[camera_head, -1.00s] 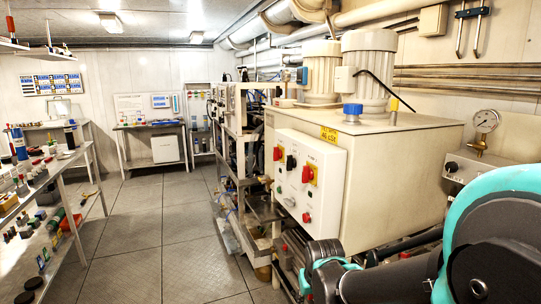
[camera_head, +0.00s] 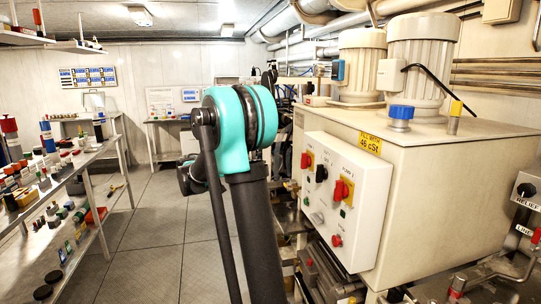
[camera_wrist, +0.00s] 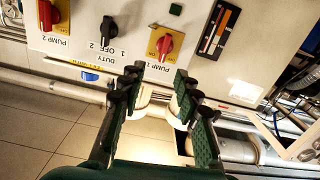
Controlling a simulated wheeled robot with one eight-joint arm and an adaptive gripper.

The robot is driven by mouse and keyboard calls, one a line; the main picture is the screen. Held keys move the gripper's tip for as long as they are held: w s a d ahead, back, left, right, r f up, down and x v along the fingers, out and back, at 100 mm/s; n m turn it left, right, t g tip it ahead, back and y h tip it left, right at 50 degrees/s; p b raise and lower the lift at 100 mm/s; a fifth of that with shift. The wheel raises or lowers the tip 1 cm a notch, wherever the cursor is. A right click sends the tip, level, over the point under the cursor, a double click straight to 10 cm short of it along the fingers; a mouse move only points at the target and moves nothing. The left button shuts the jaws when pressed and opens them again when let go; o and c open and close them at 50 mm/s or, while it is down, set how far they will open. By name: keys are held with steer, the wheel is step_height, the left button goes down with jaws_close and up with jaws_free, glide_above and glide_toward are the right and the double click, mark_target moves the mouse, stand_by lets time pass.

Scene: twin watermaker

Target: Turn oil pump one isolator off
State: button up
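The pump 1 isolator (camera_wrist: 165,45) is a red rotary handle on a yellow plate; it is upside down in the wrist view. It also shows in the head view (camera_head: 306,160) at the left of the white control panel (camera_head: 327,207). In the wrist view its handle looks near upright, slightly tilted. My gripper (camera_wrist: 160,78) is open and empty, with its dark fingertips just below the isolator in that picture. They look apart from the handle. The similar pump 2 isolator (camera_wrist: 47,15) is at left, also seen in the head view (camera_head: 342,190). My arm hides the gripper in the head view.
A black duty selector (camera_wrist: 107,31) sits between the isolators. The oil tank (camera_head: 430,170) with motors stands behind the panel. Pipes and valves (camera_head: 480,285) lie at lower right. A shelf bench (camera_head: 85,165) stands at left. The floor (camera_head: 165,230) between is clear.

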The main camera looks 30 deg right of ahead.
mark_target(304, 161)
steer(key=w+r+x, duration=0.1)
steer(key=r+x, duration=0.1)
steer(key=x, duration=1.3)
steer(key=shift+d+m+h, duration=0.3)
steer(key=shift+d+m, duration=0.1)
steer(key=shift+d, duration=0.1)
jaws_close()
